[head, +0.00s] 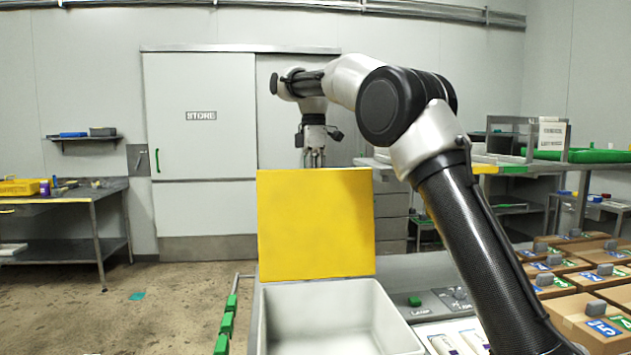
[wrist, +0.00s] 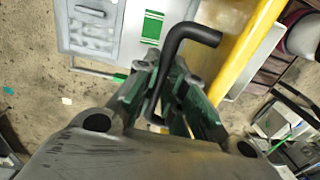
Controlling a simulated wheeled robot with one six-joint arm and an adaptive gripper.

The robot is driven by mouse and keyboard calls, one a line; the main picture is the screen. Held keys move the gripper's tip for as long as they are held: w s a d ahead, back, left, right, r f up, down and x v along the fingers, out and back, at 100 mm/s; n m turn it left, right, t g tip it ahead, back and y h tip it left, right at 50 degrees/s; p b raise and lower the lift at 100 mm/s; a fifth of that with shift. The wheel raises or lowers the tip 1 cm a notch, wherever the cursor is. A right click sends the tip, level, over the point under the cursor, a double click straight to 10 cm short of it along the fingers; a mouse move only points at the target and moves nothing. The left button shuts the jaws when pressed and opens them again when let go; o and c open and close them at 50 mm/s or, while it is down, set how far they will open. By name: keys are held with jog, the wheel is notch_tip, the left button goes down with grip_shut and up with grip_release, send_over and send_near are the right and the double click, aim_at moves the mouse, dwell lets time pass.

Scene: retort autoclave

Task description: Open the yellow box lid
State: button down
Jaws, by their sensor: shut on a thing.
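The yellow lid (head: 316,222) stands raised, close to upright, at the back of the white box (head: 335,312). The box is open and its visible inside looks empty. My gripper (head: 315,157) is behind the lid's top edge, pointing down, its lower end partly hidden by the lid. In the wrist view my gripper (wrist: 172,100) is shut on a dark bent handle (wrist: 178,42) beside the lid, which shows edge-on there as a yellow strip (wrist: 243,48). Where the handle joins the lid is hard to make out.
Brown cartons (head: 590,320) crowd the right side. A panel with a green button (head: 415,301) lies right of the box. A green-gripped rail (head: 229,318) runs along its left. A steel table (head: 75,197) stands far left, with open floor between.

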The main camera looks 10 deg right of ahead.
jog(key=shift+w+r, duration=0.1)
jog(key=shift+w, duration=0.2)
jog(key=c, duration=1.5)
grip_release()
jog(key=shift+w, duration=0.2)
jog(key=shift+a, duration=0.1)
jog(key=shift+s, duration=0.1)
